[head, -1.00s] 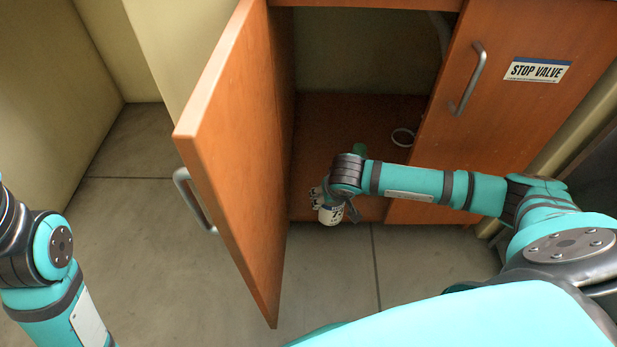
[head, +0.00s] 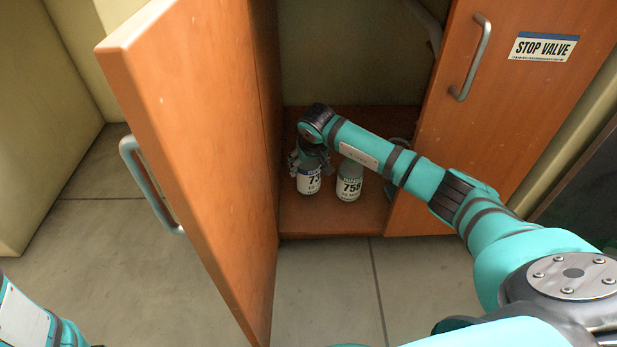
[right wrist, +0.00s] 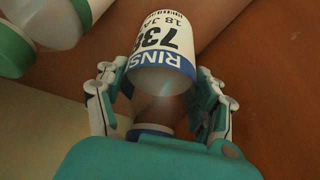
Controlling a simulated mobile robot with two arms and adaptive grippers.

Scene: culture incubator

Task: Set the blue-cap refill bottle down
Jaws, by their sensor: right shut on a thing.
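The blue-cap refill bottle (head: 309,183) is in my right gripper (head: 309,160), inside the open cabinet near the door side. Its label reads "73" in the head view. In the right wrist view the bottle (right wrist: 165,48) stands between the two fingers (right wrist: 156,105), with part of its blue cap (right wrist: 151,130) showing near the palm. I cannot tell whether its base touches the cabinet floor. My left gripper is outside the view.
A second bottle (head: 349,183), labelled 758, stands close to the right; the right wrist view shows its green cap (right wrist: 12,50). The open cabinet door (head: 200,150) is close on the left. Bare cabinet floor (head: 330,222) lies in front of both bottles.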

